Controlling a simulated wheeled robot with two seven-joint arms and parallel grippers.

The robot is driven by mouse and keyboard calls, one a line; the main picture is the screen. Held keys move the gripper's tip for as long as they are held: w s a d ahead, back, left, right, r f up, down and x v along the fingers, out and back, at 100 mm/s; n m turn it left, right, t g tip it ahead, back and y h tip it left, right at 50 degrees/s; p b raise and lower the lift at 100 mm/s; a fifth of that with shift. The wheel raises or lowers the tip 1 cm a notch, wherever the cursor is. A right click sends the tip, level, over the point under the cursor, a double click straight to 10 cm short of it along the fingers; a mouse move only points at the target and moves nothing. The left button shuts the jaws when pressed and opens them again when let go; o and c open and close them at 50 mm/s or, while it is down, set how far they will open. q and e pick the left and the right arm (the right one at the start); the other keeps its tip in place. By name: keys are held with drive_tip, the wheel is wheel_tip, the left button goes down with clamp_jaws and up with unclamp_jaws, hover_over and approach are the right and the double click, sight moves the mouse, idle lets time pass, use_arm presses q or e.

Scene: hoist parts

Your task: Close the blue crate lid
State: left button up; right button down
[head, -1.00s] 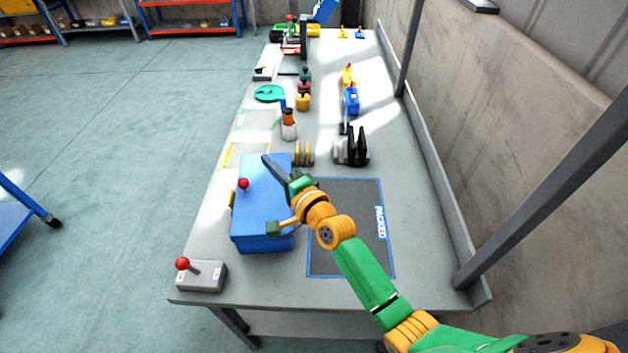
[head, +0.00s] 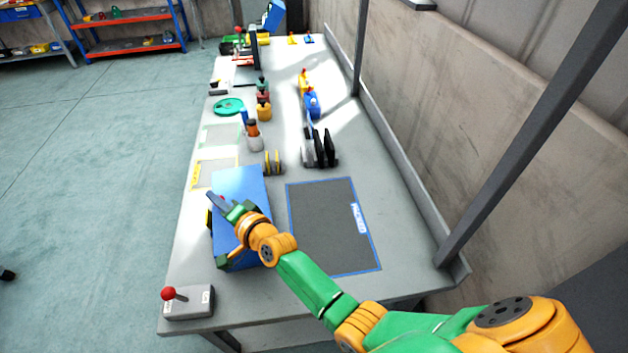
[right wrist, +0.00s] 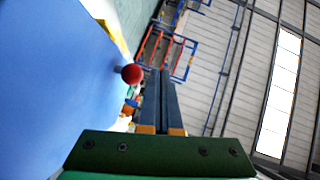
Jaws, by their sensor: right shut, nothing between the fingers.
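The blue crate (head: 228,262) stands near the table's front left. Its blue lid (head: 243,182) lies over its top, looking nearly flat; I cannot tell whether a gap remains. My right gripper (head: 212,196) is shut and empty, over the lid's left side, hiding part of it. A red ball knob on the lid is mostly hidden behind the fingers in the head view. The right wrist view shows the red knob (right wrist: 131,74) on a short stem by the blue lid surface (right wrist: 50,80), just left of the shut fingers. My left gripper is out of view.
The grey PACKED mat (head: 330,225) right of the crate is empty. A grey box with a red-knobbed lever (head: 190,302) stands at the front left corner. Behind the crate are yellow discs (head: 273,162) and black-and-grey parts (head: 320,150). A post and wall bound the right.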

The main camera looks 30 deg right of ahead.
drive_tip(key=shift+a+f, duration=0.1)
drive_tip(key=shift+f, duration=0.05)
idle(0.6)
drive_tip(key=shift+s, duration=0.15)
drive_tip(key=p+v, duration=0.1)
drive_tip(key=v, duration=0.6)
